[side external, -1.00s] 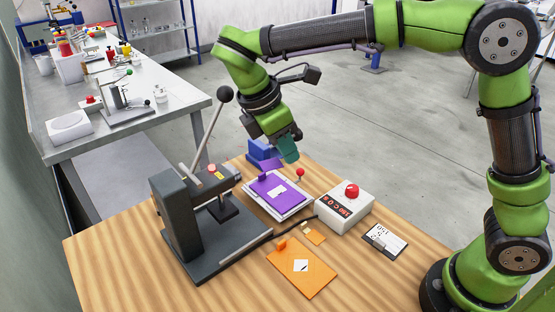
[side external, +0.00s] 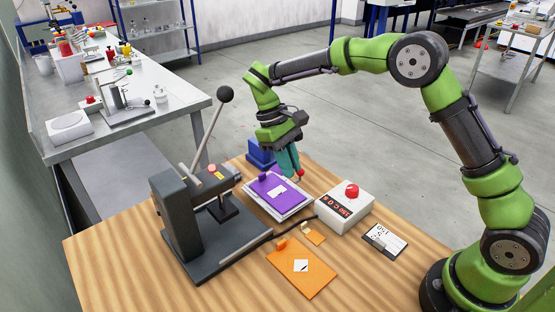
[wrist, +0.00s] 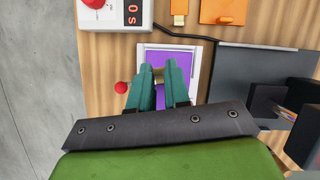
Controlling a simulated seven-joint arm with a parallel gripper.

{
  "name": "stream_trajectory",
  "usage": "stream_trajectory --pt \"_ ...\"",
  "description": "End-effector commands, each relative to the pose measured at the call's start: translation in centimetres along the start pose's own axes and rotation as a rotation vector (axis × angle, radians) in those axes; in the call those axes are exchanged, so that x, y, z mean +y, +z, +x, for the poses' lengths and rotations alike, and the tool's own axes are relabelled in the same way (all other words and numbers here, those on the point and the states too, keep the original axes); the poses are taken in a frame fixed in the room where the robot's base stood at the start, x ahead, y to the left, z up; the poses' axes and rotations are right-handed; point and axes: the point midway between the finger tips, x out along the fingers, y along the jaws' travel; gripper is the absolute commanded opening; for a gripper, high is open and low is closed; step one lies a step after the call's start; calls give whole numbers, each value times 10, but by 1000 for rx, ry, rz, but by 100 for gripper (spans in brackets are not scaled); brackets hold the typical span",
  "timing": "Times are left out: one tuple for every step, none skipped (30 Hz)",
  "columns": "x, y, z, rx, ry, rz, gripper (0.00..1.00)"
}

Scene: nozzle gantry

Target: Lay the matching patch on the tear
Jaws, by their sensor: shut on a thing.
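The purple sheet (side external: 265,186) lies on a white board on the table, with a white tear (side external: 277,192) showing in it. The sheet also shows in the wrist view (wrist: 172,56). My gripper (side external: 294,176) is low over the far right edge of that board, and its teal fingers (wrist: 158,80) show over the sheet in the wrist view. It is shut on what looks like the purple patch (wrist: 160,97); a cream piece, probably its tab, shows between the fingers. In the side view the fingers hide the patch. I cannot tell whether it touches the sheet.
A dark press (side external: 180,215) with a long lever stands to the left. A white control box (side external: 345,208) with a red button stands to the right. An orange sheet (side external: 318,275), a small orange patch (side external: 314,238) and a card (side external: 386,238) lie nearer. A blue block (side external: 259,154) stands behind.

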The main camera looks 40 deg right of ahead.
Motion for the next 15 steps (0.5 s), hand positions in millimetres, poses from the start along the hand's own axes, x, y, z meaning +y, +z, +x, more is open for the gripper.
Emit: stream_trajectory --pt "0 -2 7 -3 0 -1 0" --pt "0 -3 10 -3 0 -1 0" --pt "0 -4 12 -2 0 0 0" --pt "0 -5 14 -1 1 -1 0" --pt "0 -6 15 -1 1 -1 0" --pt "0 -7 17 -1 0 -1 0" --pt "0 -8 19 -1 0 -1 0" --pt "0 -8 21 -1 0 -2 0" --pt "0 -10 24 -1 0 -2 0" --pt "-1 -10 26 -2 0 -2 0" --pt "-1 -11 29 -2 0 -1 0" --pt "-1 -13 32 -2 0 -2 0" --pt "-1 -14 34 -2 0 -3 0" --pt "-1 -15 37 -2 0 -3 0" --pt "-1 -16 40 -2 0 -3 0"
